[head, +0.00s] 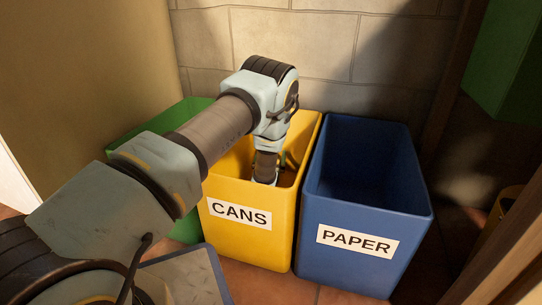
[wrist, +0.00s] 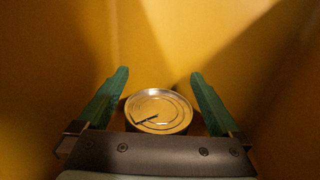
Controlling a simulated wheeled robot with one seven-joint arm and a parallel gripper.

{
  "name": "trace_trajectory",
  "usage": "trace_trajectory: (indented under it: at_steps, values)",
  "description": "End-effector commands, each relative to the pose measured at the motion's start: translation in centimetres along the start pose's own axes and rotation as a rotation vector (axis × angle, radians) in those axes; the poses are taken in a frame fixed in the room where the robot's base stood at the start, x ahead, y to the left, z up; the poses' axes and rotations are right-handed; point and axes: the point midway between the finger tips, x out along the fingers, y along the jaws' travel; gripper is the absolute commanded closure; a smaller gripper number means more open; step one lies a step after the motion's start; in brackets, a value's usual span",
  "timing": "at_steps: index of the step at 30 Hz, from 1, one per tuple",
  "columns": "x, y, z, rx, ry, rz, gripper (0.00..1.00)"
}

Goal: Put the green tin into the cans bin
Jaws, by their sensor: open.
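The yellow cans bin (head: 245,235) stands between two other bins in the head view, with a white CANS label on its front. My arm reaches down into it, and its front wall hides my fingertips. In the wrist view my gripper (wrist: 159,74) is open inside the bin, between yellow walls (wrist: 60,40). A round tin (wrist: 158,110) shows its metal ring-pull lid between the two fingers, with a gap on each side. Its side is mostly hidden, so I cannot make out its green colour or whether it rests on the bin floor.
The blue paper bin (head: 365,225) stands close on the right, and a green bin (head: 130,145) on the left, partly behind my arm. A stone wall (head: 330,50) rises behind the bins. A dark wooden post (head: 453,85) stands at the right.

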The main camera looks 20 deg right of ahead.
Motion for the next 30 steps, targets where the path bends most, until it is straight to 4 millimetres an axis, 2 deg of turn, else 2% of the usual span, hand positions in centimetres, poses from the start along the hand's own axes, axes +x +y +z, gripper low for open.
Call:
trace_trajectory:
  at_steps: [7,15,19,30]
  values:
    - [-0.3,-0.1,1.4,-0.001,0.002,-0.001,0.0]
    - [-5.3,0.0,1.6,0.003,0.005,-0.002,0.0]
    - [-6.8,0.0,1.4,0.002,0.004,-0.001,0.0]
    - [-7.5,0.0,1.2,0.0,0.0,0.0,0.0]
